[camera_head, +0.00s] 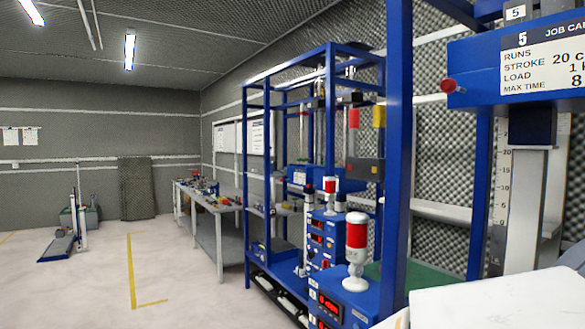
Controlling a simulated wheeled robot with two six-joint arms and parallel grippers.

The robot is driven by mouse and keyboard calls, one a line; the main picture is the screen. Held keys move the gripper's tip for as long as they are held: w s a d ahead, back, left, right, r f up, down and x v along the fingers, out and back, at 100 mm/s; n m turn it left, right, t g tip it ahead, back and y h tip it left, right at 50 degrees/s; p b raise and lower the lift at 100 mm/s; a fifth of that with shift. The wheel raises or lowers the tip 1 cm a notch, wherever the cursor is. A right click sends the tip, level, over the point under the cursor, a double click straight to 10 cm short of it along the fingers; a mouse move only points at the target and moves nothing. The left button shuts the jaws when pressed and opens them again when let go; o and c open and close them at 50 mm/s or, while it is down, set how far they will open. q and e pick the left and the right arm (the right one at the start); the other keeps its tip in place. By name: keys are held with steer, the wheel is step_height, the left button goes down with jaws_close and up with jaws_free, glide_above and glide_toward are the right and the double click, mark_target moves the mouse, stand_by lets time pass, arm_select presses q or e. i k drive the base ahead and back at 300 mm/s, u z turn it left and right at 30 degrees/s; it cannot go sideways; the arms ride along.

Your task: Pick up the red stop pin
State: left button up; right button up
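A red round knob (448,85) on a short pin sticks out from the left end of the blue crosshead (474,62) at the upper right. It looks like the red stop pin, but its shaft is mostly hidden. A white job card (545,68) marked 5 is on the front of the crosshead. Neither of my grippers is in view. A white shape (490,302) at the lower right corner may be part of my own arm; I cannot tell.
A blue frame (398,150) stands left of the crosshead, with a graduated column (502,190) below it. Blue control boxes (345,298) with red-and-white beacons (357,240) stand at lower middle. A long workbench (217,205) holds small items. The floor at left is mostly open.

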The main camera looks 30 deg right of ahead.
mark_target(353, 113)
steer(key=z, duration=0.15)
steer(key=i, duration=1.2)
steer(key=z, duration=0.45)
